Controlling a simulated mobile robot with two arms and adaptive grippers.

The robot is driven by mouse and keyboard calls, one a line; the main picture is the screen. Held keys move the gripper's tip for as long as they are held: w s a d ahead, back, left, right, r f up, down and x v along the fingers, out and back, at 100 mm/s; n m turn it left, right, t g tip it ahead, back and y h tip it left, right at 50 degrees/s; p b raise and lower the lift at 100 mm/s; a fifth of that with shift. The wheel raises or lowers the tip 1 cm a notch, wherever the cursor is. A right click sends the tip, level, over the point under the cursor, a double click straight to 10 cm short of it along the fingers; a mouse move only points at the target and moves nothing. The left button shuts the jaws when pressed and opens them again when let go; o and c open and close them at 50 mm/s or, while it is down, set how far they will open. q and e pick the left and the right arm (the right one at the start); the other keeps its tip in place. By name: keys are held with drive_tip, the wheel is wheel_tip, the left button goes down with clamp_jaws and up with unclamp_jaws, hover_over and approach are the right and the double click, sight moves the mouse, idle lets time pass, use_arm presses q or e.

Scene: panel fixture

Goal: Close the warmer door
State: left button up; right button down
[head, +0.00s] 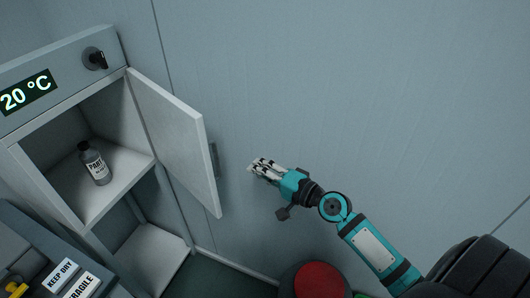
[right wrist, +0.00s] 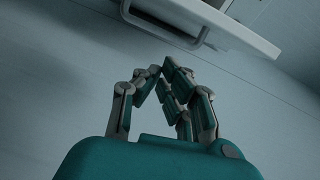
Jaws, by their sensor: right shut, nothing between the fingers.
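The warmer (head: 66,68) stands at the left in the head view, with its door (head: 173,138) swung wide open on the right side. A handle (head: 214,160) sits on the door's outer face. In the right wrist view the door's edge (right wrist: 228,22) and the handle (right wrist: 165,28) show at the top, beyond my fingers. My right gripper (head: 258,166) is shut and empty. It is to the right of the door, apart from it, on the handle's side. In the right wrist view my right gripper (right wrist: 160,72) points toward the handle without touching it. My left gripper is not in view.
A bottle (head: 95,164) stands on the warmer's inner shelf. A red round object (head: 317,280) is at the bottom. Boxes labelled KEEP DRY (head: 60,275) and FRAGILE lie at the lower left. The wall is bare.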

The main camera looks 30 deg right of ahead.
drive_tip(key=d+m+t+h, duration=0.1)
drive_tip(key=d+m, duration=0.1)
drive_tip(key=d, duration=0.2)
use_arm(q)
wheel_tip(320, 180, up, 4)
drive_tip(key=p, duration=0.4)
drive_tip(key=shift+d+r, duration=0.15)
use_arm(e)
drive_tip(key=w+a, duration=0.7)
drive_tip(key=w, duration=0.2)
drive_tip(key=shift+w+a+r, duration=0.15)
drive_tip(key=shift+a+r, duration=0.15)
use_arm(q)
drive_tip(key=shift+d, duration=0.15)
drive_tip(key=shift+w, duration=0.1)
use_arm(e)
drive_tip(key=shift+a, duration=0.1)
